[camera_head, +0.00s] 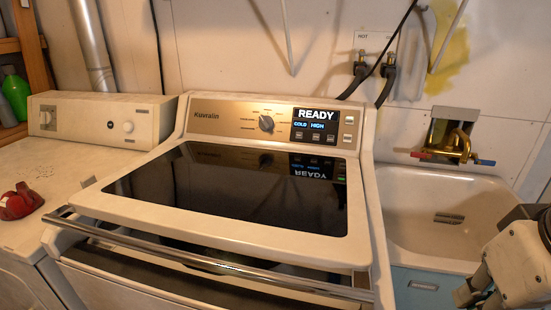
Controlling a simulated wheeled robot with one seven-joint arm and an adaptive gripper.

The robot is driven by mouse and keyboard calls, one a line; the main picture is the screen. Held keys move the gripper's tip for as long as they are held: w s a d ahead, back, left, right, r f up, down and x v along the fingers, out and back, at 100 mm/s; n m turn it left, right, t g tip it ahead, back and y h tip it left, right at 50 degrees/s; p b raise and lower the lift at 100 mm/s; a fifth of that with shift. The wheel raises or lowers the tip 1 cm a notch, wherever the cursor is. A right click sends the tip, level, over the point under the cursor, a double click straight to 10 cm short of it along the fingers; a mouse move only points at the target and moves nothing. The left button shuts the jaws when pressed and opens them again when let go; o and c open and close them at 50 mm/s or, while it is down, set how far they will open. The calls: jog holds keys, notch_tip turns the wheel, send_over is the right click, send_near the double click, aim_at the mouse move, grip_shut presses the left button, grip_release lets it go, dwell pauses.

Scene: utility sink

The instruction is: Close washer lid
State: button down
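The washer (382,262) is a cream top-loader in the middle of the head view. Its lid (115,207) has a cream frame around a dark glass panel that mirrors the lit display. The lid lies low and nearly flat, but its front edge stands above the body with a dark gap beneath, so it looks slightly ajar. My gripper (472,293) is at the lower right, in front of the sink and apart from the lid. It is partly cut off by the frame edge, and its finger opening is unclear.
A chrome bar (205,261) runs across the washer's front. The control panel (237,119) reads READY, COLD, HIGH. A sink (405,205) with a brass faucet (458,147) stands at right. A second appliance (75,150) is at left, with a red object (18,203) on top.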

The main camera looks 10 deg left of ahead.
jog(key=a+r+n+p, duration=0.3)
jog(key=a+r+p, duration=0.1)
jog(key=r+p, duration=0.7)
jog(key=w+a+r+n+y+p, duration=0.1)
jog(key=a+r+n+p, duration=0.2)
jog(key=a+r, duration=0.2)
jog(key=n+g+y+p, duration=0.2)
jog(key=n+g, duration=0.1)
jog(key=n, duration=0.7)
send_over(218, 260)
jog(key=s+d, duration=0.1)
jog(key=d, duration=0.2)
notch_tip(218, 260, down, 5)
jog(key=x, duration=0.4)
jog(key=d+p+x, duration=0.1)
jog(key=x, duration=0.3)
jog(key=p+x, duration=0.1)
jog(key=x, duration=0.3)
jog(key=shift+w+d+f, duration=0.15)
jog(key=shift+w, duration=0.05)
jog(key=shift+w+f, duration=0.1)
jog(key=shift+f, duration=0.4)
